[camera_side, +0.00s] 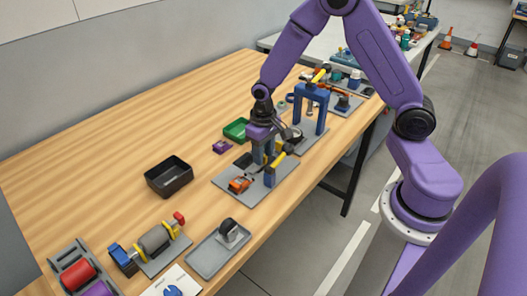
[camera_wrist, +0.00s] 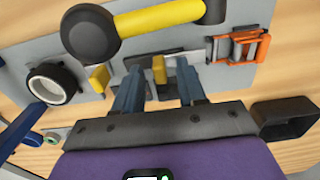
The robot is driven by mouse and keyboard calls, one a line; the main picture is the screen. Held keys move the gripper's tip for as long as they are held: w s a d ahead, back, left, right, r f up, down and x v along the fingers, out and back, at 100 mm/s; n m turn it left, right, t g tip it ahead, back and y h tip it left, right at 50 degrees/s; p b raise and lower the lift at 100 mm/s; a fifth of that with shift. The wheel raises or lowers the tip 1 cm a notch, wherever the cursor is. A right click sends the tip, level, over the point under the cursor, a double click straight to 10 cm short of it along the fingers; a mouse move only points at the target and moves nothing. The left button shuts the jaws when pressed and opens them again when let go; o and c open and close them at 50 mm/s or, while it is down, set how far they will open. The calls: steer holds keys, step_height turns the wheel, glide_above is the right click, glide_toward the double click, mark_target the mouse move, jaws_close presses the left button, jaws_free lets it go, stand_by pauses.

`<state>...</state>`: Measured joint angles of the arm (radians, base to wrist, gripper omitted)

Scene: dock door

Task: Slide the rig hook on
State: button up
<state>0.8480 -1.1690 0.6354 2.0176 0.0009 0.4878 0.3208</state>
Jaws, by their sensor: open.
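My gripper (camera_side: 263,154) is over the grey base plate (camera_side: 225,180), pointing down. In the wrist view its two blue-grey fingers (camera_wrist: 159,84) are apart. A small yellow block (camera_wrist: 159,69) shows between the fingertips, beside a dark and silver flat piece (camera_wrist: 188,76); I cannot tell whether the fingers touch either. A yellow bar with black ends (camera_wrist: 160,16) crosses above the plate; it also shows beside the gripper in the side view (camera_side: 280,158). An orange, metal-framed piece (camera_wrist: 238,48) lies at the plate's right in the wrist view. I cannot tell which part is the rig hook.
A blue arch frame (camera_side: 311,92) stands behind. A black open bin (camera_side: 169,176), a green tray (camera_side: 236,129) and a small purple piece (camera_side: 222,147) sit to the left.

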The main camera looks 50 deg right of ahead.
mark_target(257, 168)
jaws_close()
steer(key=shift+a, duration=1.45)
jaws_free()
step_height(257, 168, up, 17)
steer(key=shift+r, duration=0.2)
steer(key=shift+s, duration=0.1)
steer(key=s+a+f+n, duration=0.1)
steer(key=s+n, duration=1.1)
steer(key=s, duration=1.3)
steer(key=shift+a+f+n, duration=0.3)
steer(key=shift+f, duration=0.15)
